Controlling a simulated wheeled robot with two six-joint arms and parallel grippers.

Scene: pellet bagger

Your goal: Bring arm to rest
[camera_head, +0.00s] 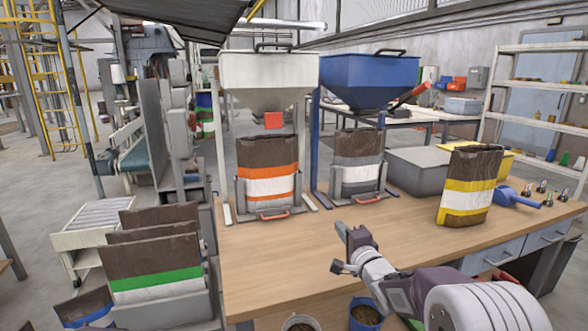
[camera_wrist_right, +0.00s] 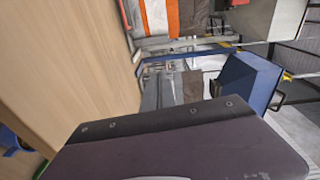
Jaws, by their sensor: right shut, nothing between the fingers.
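My right arm (camera_head: 385,281) reaches in from the lower right, over the front part of the wooden table (camera_head: 270,265). Its gripper (camera_head: 346,238) is shut and empty, above the bare tabletop and apart from the bags. In the right wrist view the dark gripper body (camera_wrist_right: 180,150) fills the lower part, and its fingertips do not show clearly. My left gripper is not in view.
A white hopper (camera_head: 268,78) and a blue hopper (camera_head: 368,80) stand behind an orange-banded bag (camera_head: 268,170) and a grey-banded bag (camera_head: 357,162). A yellow-banded bag (camera_head: 469,187) and a blue scoop (camera_head: 515,197) are at right. Green-banded bag (camera_head: 155,270) stands left. The table's middle is clear.

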